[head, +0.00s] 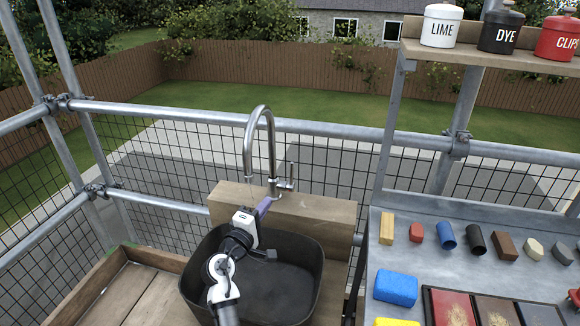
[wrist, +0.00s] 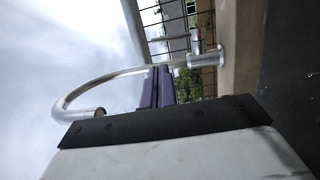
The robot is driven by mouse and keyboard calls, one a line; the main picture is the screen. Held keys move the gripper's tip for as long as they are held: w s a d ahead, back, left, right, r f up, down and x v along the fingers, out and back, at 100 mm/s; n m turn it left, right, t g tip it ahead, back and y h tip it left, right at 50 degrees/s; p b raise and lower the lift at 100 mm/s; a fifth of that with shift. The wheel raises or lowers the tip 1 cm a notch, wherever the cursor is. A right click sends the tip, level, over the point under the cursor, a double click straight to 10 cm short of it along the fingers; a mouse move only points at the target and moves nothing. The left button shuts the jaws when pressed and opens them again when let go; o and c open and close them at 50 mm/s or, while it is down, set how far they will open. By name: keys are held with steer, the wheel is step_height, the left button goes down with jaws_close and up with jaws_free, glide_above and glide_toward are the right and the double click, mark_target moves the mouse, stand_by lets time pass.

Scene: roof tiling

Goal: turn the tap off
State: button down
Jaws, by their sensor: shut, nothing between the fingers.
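The silver tap (head: 262,122) stands on a wooden block behind the basin, its arched spout bending left and down. Its side lever (head: 290,172) sits at the right of the tap's base and points upward. In the wrist view the tap (wrist: 105,75) lies sideways, with its lever (wrist: 194,38) near the base. My gripper (head: 267,203) is shut and empty, its purple fingers just in front of and below the tap's base. The fingers also show in the wrist view (wrist: 157,86). I cannot tell whether they touch the tap, or whether water runs.
The dark basin (head: 305,270) lies under my arm. The wooden block (head: 335,212) backs it. A grey bench (head: 430,225) with a blue sponge (head: 396,288) and several small blocks stands right. Scaffold rails and mesh close off the back. The air right of the lever looks clear.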

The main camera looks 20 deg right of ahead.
steer(key=p, duration=0.4)
glide_toward(291, 169)
steer(key=x, duration=0.5)
steer(key=shift+d+r, duration=0.15)
steer(key=shift+r, duration=0.15)
steer(key=shift+x, duration=0.75)
steer(key=shift+w+f, duration=0.15)
steer(key=shift+f, duration=0.05)
